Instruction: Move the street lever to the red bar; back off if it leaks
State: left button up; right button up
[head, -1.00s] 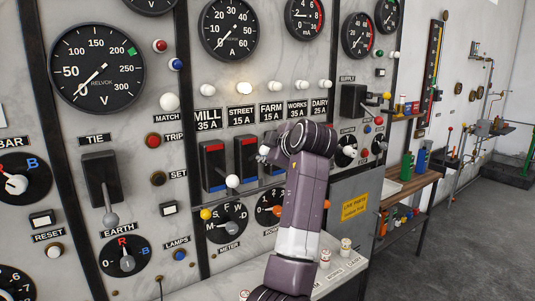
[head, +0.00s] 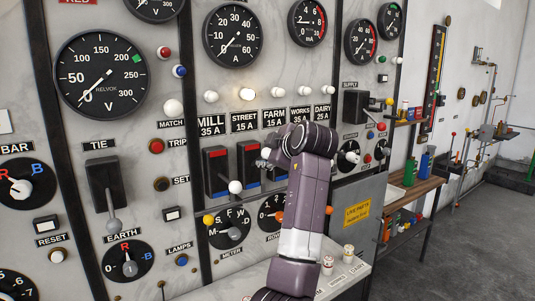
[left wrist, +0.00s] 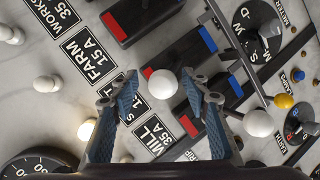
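The street lever's white ball knob (left wrist: 162,83) shows in the left wrist view between the two fingers of my left gripper (head: 266,158). The fingers are apart, with a visible gap on each side of the knob. The street switch is a black block under the STREET 15 A label (head: 245,121), with a red bar (head: 247,147) at its top and a blue bar (head: 253,185) at its bottom. My gripper and forearm cover its right side in the head view. My right gripper is not in view.
The mill lever's white knob (head: 236,187) sticks out close on the left. A yellow knob (head: 208,219) stands below it. The farm switch is partly hidden behind my left arm. The lamp above STREET (head: 248,94) glows. A workbench (head: 413,193) stands at right.

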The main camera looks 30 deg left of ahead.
pick_arm(q)
jog(key=shift+s+d, duration=0.1)
jog(key=shift+d, duration=0.2)
jog(key=v, duration=1.1)
jog(key=shift+r, duration=0.2)
jog(key=shift+s+d, duration=0.1)
